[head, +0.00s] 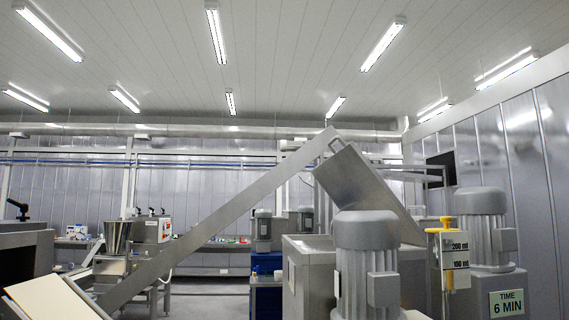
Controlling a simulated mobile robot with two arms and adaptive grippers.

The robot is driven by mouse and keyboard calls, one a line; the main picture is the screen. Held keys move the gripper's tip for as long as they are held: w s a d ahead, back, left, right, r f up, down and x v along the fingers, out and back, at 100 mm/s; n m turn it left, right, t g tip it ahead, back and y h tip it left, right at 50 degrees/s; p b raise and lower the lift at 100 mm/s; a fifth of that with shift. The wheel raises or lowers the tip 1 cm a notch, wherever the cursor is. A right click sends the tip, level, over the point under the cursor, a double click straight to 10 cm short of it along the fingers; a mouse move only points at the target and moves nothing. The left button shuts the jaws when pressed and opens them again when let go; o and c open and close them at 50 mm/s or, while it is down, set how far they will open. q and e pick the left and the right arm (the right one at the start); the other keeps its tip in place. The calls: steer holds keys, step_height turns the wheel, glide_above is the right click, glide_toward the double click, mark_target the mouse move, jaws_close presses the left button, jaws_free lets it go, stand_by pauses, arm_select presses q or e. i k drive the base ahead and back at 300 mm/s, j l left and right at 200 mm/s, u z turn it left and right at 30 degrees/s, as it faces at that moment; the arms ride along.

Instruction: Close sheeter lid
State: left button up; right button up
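Neither of my grippers shows in the head view. A tilted flat steel panel (362,190) stands raised over a steel machine body (315,262) right of the middle. It may be an open lid, but I cannot tell for certain that it is the sheeter's. Its lower edge is partly hidden behind a grey motor (367,240). A long sloping steel beam (225,212) runs from the lower left up to the panel's upper end. A cream flat surface (47,298) lies at the lower left by the beam's low end.
A second grey motor (482,228) with a "TIME 6 MIN" sign (507,303) stands at the right. A yellow-topped dispenser (446,250) is before it. A steel hopper (118,238) and a control box (151,229) stand at the back left. Bare floor (215,290) shows mid-left.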

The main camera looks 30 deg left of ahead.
mark_target(347, 176)
steer(key=j, duration=0.5)
steer(key=i+j, duration=0.15)
steer(key=j, duration=0.4)
steer(key=j+u, duration=0.1)
steer(key=j, duration=0.4)
steer(key=i+j, duration=0.15)
steer(key=j, duration=0.35)
